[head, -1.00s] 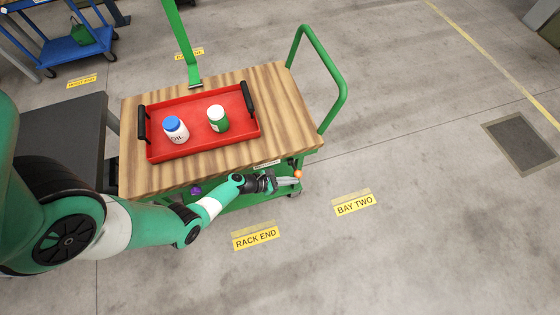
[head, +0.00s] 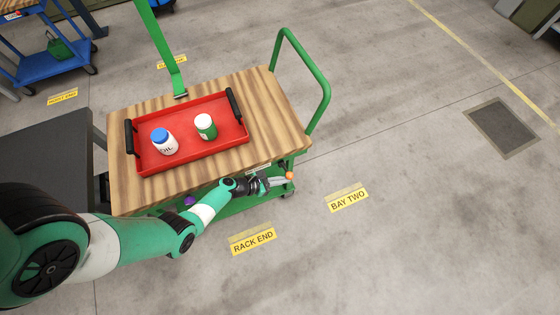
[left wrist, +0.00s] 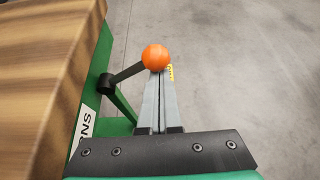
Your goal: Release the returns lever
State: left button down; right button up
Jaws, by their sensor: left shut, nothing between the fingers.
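The returns lever is a dark rod (left wrist: 125,74) with an orange ball knob (left wrist: 155,57), on the green side of the cart. In the left wrist view the rod slants up and right from its pivot. In the head view the knob (head: 289,175) is at the cart's front right corner. My left gripper (left wrist: 157,76) is shut and empty, its fingertips right at the knob. Whether they touch it I cannot tell. It also shows in the head view (head: 280,181), beside the cart's front edge. A white label (left wrist: 84,128) beside the lever is partly hidden. My right gripper is out of view.
The wood-topped cart (head: 275,110) carries a red tray (head: 180,122) with a blue-capped bottle (head: 164,141) and a green bottle (head: 206,127). A purple knob (head: 190,201) is under its front edge. A green handle (head: 322,85) rises at right. The floor in front and right is clear.

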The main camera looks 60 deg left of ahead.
pick_arm(q)
notch_tip(320, 180, down, 5)
jog(key=b, duration=0.5)
jog(key=p+v, duration=0.6)
jog(key=v, duration=0.5)
jog(key=shift+r, duration=0.25)
jog(key=shift+w, duration=0.15)
